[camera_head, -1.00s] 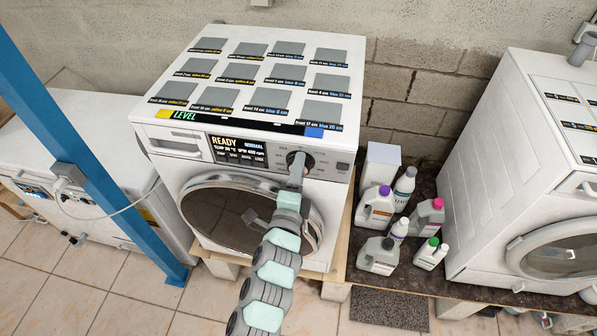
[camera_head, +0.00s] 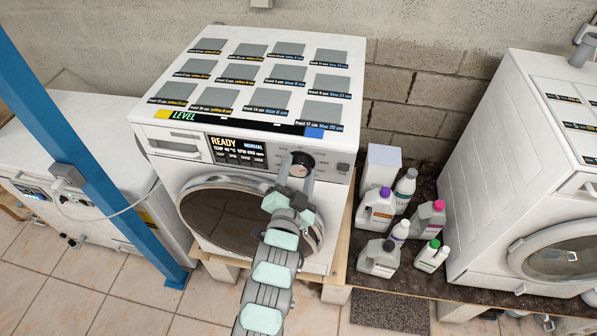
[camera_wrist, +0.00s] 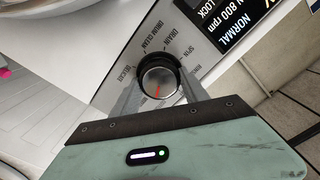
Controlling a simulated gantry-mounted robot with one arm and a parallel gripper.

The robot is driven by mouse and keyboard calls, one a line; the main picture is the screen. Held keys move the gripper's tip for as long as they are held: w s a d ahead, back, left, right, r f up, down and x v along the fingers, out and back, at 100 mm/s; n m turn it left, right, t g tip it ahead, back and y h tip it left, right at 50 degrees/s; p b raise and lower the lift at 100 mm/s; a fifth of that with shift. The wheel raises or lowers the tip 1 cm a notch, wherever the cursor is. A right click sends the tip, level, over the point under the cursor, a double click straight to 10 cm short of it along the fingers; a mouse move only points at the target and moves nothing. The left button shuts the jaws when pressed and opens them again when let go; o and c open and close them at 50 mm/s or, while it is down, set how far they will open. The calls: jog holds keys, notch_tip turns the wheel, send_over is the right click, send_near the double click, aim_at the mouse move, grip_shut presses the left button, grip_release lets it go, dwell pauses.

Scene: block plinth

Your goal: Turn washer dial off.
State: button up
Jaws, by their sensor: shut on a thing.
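The washer (camera_head: 190,210) is white with a round door and stands in the middle of the head view. Its dial (camera_head: 299,170) is on the front panel, right of the display. In the wrist view the dial (camera_wrist: 158,77) has a dark ring, a silver face and a short red mark. My gripper (camera_head: 298,178) is shut on the dial, one finger on each side. The wrist view also shows the fingers (camera_wrist: 160,92) flanking it. Labels around the dial include DRUM CLEAN, DRAIN and SPIN. The lower part of the dial's surroundings is hidden by my gripper.
The display (camera_head: 238,150) reads READY and NORMAL. Several detergent bottles (camera_head: 378,208) and a white box (camera_head: 381,165) stand right of the washer. A second washer (camera_head: 500,190) is at the right. A blue post (camera_head: 90,140) stands at the left.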

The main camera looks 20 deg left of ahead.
jog(key=n+b, duration=0.2)
jog(key=n, duration=0.4)
jog(key=shift+a+n, duration=0.1)
jog(key=shift+n, duration=0.2)
jog(key=n+b, duration=0.1)
jog(key=n, duration=0.5)
jog(key=shift+b, duration=0.3)
jog(key=o, duration=1.4)
jog(key=shift+c, duration=0.2)
